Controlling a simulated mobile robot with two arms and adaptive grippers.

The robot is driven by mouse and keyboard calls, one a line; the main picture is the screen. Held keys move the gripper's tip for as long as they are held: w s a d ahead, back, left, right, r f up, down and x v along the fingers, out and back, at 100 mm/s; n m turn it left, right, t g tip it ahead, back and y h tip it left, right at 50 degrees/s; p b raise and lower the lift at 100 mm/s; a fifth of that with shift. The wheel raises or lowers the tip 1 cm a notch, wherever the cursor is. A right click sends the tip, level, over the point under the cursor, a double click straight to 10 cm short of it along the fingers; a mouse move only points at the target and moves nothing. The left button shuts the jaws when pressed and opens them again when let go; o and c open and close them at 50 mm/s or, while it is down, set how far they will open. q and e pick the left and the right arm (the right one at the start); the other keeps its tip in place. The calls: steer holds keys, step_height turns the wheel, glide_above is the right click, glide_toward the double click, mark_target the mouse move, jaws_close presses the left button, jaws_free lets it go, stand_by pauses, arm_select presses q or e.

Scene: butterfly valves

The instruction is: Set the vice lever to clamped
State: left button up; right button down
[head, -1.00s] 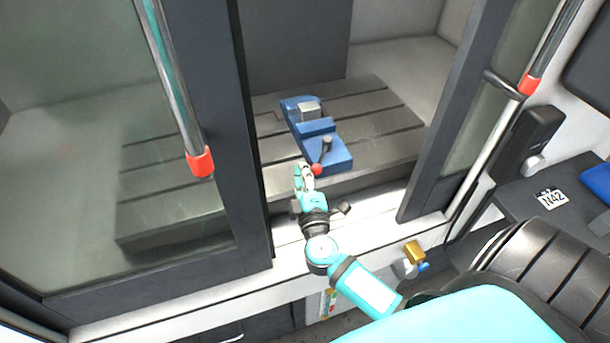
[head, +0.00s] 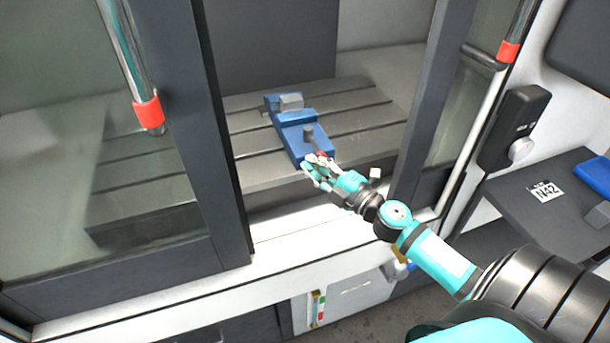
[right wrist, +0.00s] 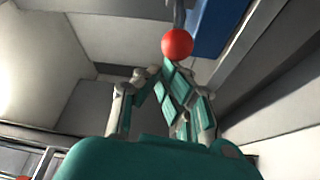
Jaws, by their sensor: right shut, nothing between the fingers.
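The blue vice (head: 299,132) sits on the grey slotted table inside the machine, with a grey jaw block at its far end. Its lever (head: 311,134) is a short grey rod at the near end, tipped with a red ball that my right gripper partly hides in the head view. The red ball (right wrist: 177,43) shows clearly in the right wrist view, just beyond the fingertips. My right gripper (head: 317,164) is shut and empty, with its fingers close to the ball; whether they touch it I cannot tell. My left gripper is not in view.
The dark door frames (head: 225,150) stand on both sides of the opening, with red-ended handles. The slotted table (head: 355,120) is bare around the vice. A dark side shelf (head: 510,205) with a tag is at the right.

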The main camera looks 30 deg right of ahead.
mark_target(324, 154)
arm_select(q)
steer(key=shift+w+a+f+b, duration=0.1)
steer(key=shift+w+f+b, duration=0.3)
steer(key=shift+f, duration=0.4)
arm_select(e)
steer(key=shift+n+y, duration=0.6)
steer(key=shift+y, duration=0.3)
steer(key=d, duration=0.2)
steer(key=s+d, duration=0.1)
steer(key=d, duration=0.1)
steer(key=shift+s+d, duration=0.1)
steer(key=shift+d, duration=0.2)
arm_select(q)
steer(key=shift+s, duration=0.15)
